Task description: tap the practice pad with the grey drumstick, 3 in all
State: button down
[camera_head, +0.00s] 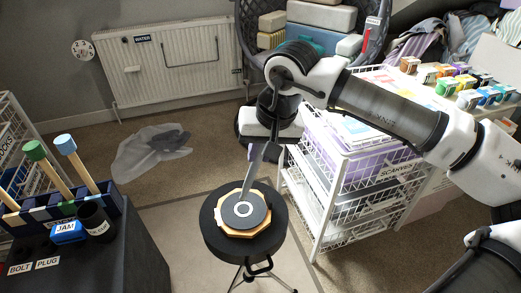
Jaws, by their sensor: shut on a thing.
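The practice pad (258,217) is a dark round disc with a pale centre on a wooden octagonal base. It lies on a round black stand (216,245) in the lower middle of the view. My gripper (268,143) is above the pad, pointing down, and is shut on the grey drumstick (257,170). The drumstick slants down and left, and its lower end shows over the pad's centre. I cannot tell whether the tip touches the pad. The fingertips are partly hidden by the gripper's own body.
A white wire drawer unit (335,190) stands close right of the pad. A clear bag (150,155) lies on the carpet behind.

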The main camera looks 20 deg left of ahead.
aim_at(260, 163)
notch_tip(260, 163, down, 4)
jog(key=b, duration=0.4)
jog(key=shift+r, duration=0.2)
jog(key=shift+p, duration=0.3)
jog(key=shift+r+p, duration=1)
jog(key=shift+r, duration=0.85)
